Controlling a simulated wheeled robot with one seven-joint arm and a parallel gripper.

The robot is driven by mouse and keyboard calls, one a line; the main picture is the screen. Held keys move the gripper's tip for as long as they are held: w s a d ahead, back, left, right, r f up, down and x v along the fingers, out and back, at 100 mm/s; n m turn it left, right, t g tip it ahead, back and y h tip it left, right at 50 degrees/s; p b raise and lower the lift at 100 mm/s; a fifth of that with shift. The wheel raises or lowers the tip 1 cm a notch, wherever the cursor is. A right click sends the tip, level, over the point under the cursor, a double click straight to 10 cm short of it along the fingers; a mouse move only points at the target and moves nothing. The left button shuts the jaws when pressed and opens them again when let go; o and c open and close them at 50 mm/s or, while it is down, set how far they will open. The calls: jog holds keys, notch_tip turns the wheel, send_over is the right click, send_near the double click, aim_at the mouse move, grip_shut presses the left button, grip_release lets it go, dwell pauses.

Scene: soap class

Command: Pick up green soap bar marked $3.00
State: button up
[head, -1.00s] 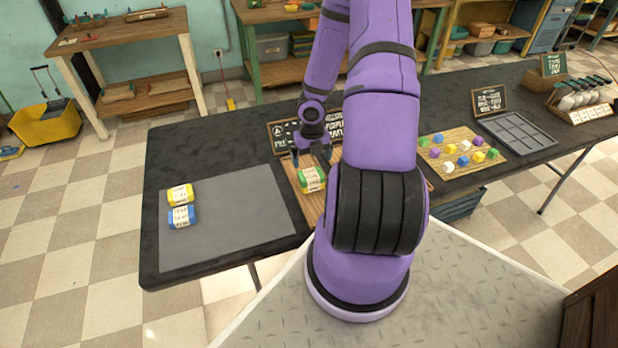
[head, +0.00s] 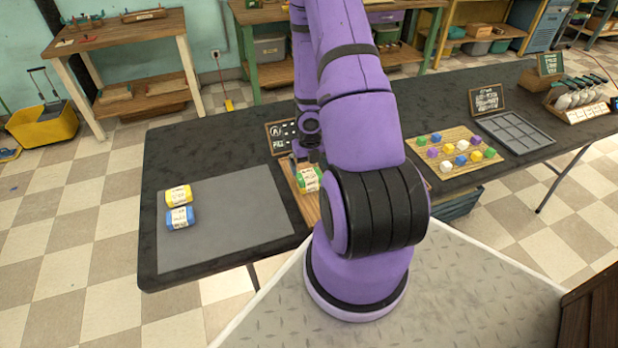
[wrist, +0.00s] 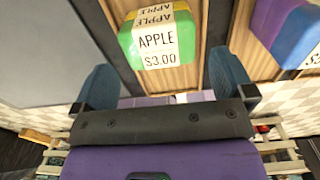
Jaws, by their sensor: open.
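The green soap bar (wrist: 131,52) has a pale label reading APPLE $3.00 in the wrist view. It lies on a wooden board (wrist: 113,12), and in the head view the green bar (head: 307,180) is on the board's left part. My gripper (wrist: 165,78) is open and empty, with one blue-grey finger to each side of the bar's near end in the wrist view. In the head view my gripper (head: 306,154) is just behind and above the bar, partly hidden by my arm. Whether a finger touches the bar cannot be told.
A purple and blue bar (wrist: 287,30) lies right of the green one. A grey mat (head: 240,215) holds a yellow bar (head: 179,196) and a blue bar (head: 180,218). A small black sign (head: 281,136) stands behind the board. The mat's right part is clear.

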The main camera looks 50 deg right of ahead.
aim_at(309, 174)
jog(key=shift+f, duration=2.25)
jog(key=shift+c, duration=0.2)
jog(key=c, duration=0.7)
jog(key=shift+c, duration=0.2)
jog(key=shift+w+r, duration=0.1)
jog(key=shift+r, duration=0.15)
